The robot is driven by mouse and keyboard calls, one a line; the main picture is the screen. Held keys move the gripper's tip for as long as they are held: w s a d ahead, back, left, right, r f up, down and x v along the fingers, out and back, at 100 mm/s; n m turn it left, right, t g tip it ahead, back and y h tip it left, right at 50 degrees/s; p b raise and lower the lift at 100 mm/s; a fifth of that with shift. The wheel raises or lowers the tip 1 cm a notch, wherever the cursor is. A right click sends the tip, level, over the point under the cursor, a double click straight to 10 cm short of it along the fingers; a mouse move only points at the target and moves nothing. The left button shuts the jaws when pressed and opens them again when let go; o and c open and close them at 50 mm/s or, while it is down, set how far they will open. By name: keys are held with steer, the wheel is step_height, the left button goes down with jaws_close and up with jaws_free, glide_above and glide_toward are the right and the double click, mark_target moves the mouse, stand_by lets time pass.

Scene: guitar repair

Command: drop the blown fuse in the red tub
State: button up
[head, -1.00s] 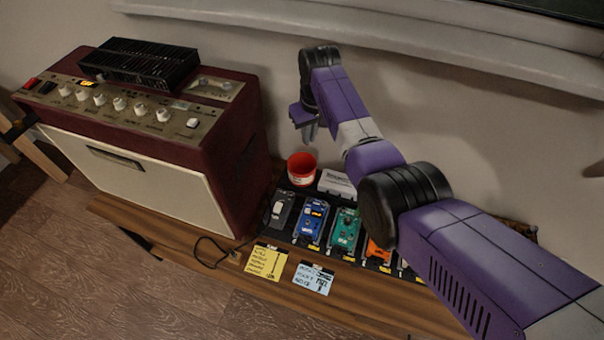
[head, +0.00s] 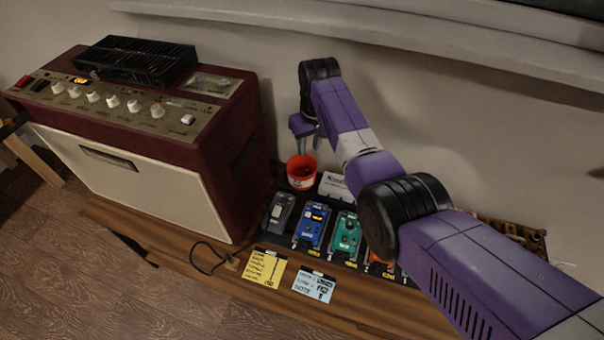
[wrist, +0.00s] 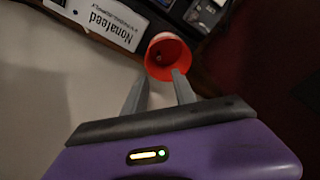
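The red tub (head: 301,180) stands upright behind the pedals, right of the amplifier. It also shows in the wrist view (wrist: 183,54), its open mouth toward the camera just beyond my fingertips. My gripper (head: 309,147) is just above the tub's rim. In the wrist view my gripper (wrist: 160,78) has its two fingers apart with nothing between them. A tiny speck shows inside the tub in the wrist view; it is too small to tell whether it is the blown fuse. I cannot make out the fuse anywhere else.
A maroon amplifier (head: 225,140) with a black unit (head: 138,62) on top rises left of the tub. A white box (head: 334,186) stands right of it. Several pedals (head: 312,226) sit in front. Yellow (head: 264,268) and blue (head: 313,284) notes lie at the bench's front.

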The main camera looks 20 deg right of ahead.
steer(key=shift+r, duration=0.1)
step_height(320, 180, up, 8)
steer(key=s+p, duration=0.1)
steer(key=shift+f, duration=0.25)
steer(key=shift+s+d, duration=0.1)
steer(key=shift+s, duration=0.05)
